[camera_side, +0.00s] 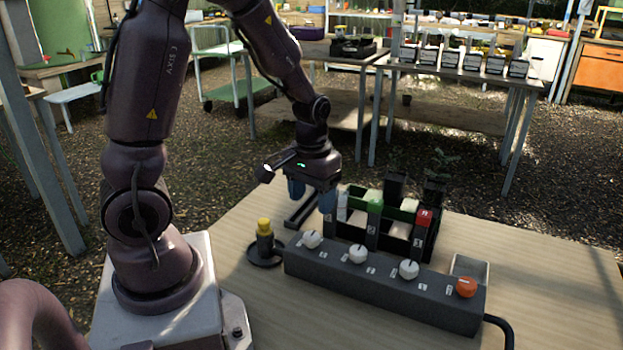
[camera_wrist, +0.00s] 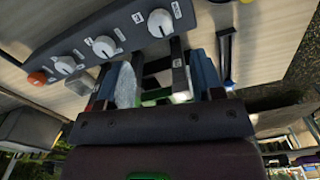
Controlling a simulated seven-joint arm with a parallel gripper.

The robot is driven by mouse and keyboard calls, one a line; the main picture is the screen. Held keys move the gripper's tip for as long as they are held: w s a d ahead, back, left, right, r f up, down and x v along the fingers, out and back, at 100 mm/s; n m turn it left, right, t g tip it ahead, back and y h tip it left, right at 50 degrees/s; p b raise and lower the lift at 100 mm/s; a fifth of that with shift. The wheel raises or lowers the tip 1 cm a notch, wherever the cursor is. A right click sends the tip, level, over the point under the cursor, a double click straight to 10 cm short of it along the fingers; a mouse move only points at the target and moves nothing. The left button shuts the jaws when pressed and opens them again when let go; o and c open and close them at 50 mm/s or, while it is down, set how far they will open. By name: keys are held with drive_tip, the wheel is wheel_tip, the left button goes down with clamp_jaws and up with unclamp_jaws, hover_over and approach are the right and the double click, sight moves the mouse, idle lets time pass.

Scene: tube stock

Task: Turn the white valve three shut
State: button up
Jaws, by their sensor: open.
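A dark valve box (camera_side: 380,290) lies on the table with a row of three white knobs and one orange knob. The white knobs are the left one (camera_side: 312,239), the middle one (camera_side: 357,254) and the one beside the orange knob (camera_side: 408,269). The last also shows in the wrist view (camera_wrist: 64,65).
The orange knob (camera_side: 466,287) is at the box's right end. A dark rack (camera_side: 398,228) with white, green and red blocks stands behind the box. A yellow-topped post (camera_side: 264,241) stands left of it. The table's right side is clear.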

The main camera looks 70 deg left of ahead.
wheel_tip(320, 180, up, 4)
idle(0.5)
drive_tip(key=s+d+r+m+t, duration=0.2)
drive_tip(key=s+d+r+m, duration=0.1)
drive_tip(key=d+r, duration=0.2)
drive_tip(key=s+d+r+m+t, duration=0.3)
drive_tip(key=d+r, duration=0.3)
drive_tip(key=r, duration=0.2)
drive_tip(key=shift+s+d+r+m+t, duration=0.3)
drive_tip(key=shift+s+r, duration=0.1)
drive_tip(key=shift+s, duration=0.4)
